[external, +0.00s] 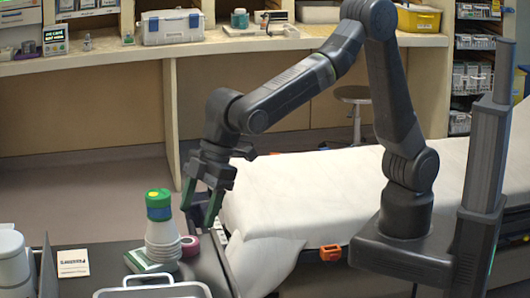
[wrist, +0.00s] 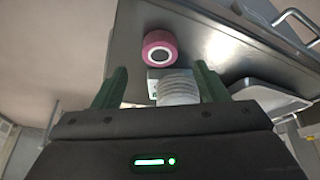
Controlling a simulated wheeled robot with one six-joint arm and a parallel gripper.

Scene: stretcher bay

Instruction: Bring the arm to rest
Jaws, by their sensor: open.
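My gripper (external: 201,204) hangs at the end of my bent arm, pointing down above the edge of the dark cart top (external: 112,263). Its two green-lined fingers are apart with nothing between them in the external view. In the wrist view the fingers of my gripper (wrist: 155,88) also stand apart. A white ribbed bottle with a green and blue cap (external: 161,232) stands upright on the cart, left of the gripper. A pink tape roll (external: 190,246) lies beside the bottle; it also shows beyond the fingertips in the wrist view (wrist: 160,48).
A green and white box (external: 147,262) lies by the bottle. A metal tray (external: 153,289) and white container (external: 12,262) are at the cart's front. A stretcher with a white sheet (external: 300,190) stands right of the gripper. A counter (external: 100,55) runs behind.

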